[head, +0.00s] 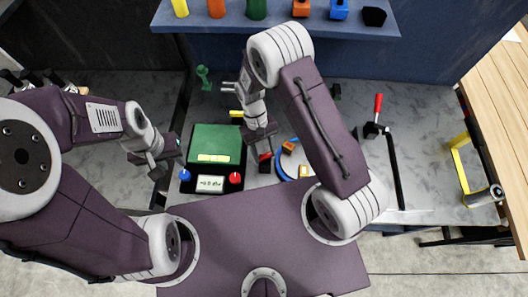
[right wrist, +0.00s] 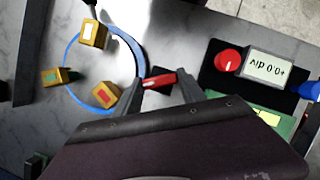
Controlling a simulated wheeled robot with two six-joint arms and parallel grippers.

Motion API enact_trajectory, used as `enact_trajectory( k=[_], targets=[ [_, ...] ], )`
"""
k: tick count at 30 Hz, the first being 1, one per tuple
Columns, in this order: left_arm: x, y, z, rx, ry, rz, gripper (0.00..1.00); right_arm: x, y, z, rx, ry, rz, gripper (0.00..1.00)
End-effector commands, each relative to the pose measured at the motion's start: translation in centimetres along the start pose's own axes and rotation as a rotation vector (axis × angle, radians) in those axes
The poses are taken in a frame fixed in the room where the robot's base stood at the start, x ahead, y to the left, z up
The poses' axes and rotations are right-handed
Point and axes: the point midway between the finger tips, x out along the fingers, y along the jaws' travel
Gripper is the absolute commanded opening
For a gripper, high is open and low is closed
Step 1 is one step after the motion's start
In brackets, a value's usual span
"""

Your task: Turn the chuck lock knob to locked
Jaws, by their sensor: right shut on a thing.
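A small red bar-shaped knob (right wrist: 160,80) on a dark base sits between the fingers of my right gripper (right wrist: 166,88) in the right wrist view. The right gripper is shut on it, one finger at each end. In the head view the knob (head: 265,157) shows just below my right gripper (head: 262,140), right of the green panel. Which thing is the chuck lock knob is not labelled; the red bar knob lies beside the blue ring (right wrist: 133,50) with yellow blocks. My left gripper (head: 158,165) hangs left of the panel, near a blue knob (head: 185,175); its jaw gap is unclear.
A red-handled clamp (head: 377,105) and a yellow frame (head: 458,165) stand to the right. A blue shelf (head: 280,22) with coloured items runs along the back.

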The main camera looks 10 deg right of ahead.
Motion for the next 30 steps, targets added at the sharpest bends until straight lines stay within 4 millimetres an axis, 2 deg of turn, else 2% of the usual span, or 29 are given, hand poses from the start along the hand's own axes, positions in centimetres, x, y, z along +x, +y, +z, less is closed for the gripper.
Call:
enact_trajectory(
  k=[15, 30],
  targets=[
    [0.11, 0.0, 0.01, 0.0, 0.0, 0.0, 0.36, -0.14, 0.29, 0.01, 0.369, 0.003, -0.153, 0.07],
    [0.15, 0.0, 0.01, 0.0, 0.0, 0.0, 0.36, -0.13, 0.33, 0.0, 0.486, 0.004, -0.202, 0.07]
  ],
)
